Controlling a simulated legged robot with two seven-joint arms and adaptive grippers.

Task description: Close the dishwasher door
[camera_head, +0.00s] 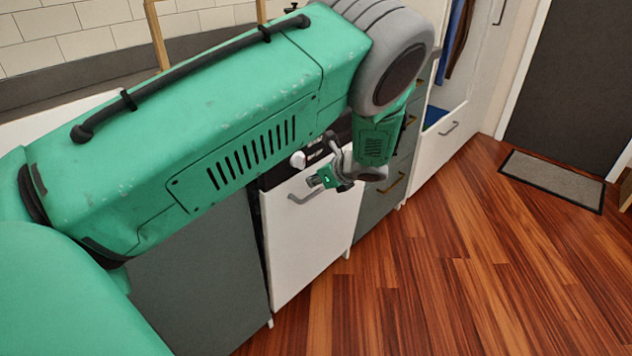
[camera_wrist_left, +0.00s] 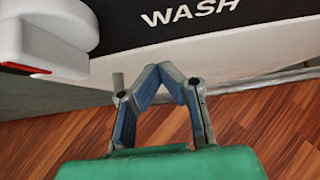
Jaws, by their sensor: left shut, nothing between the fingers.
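The dishwasher door (camera_head: 312,240) is a white panel with a grey bar handle, below the counter in the head view. It stands upright or nearly so, with a dark strip along its left edge; I cannot tell whether it is fully shut. In the wrist view the black control panel (camera_wrist_left: 235,18) reads "WASH", with a white knob (camera_wrist_left: 55,38) at left. My left gripper (camera_head: 316,182) is in front of the door's upper part, near the handle. Its fingers (camera_wrist_left: 168,67) meet at the tips, empty; contact with the door is unclear. My right gripper is out of view.
Grey cabinet fronts (camera_head: 205,270) flank the dishwasher, with grey drawers (camera_head: 392,190) on its right. My left arm hides much of the counter. The wooden floor (camera_head: 470,270) is clear in front, and a grey doormat (camera_head: 553,180) lies by the dark door.

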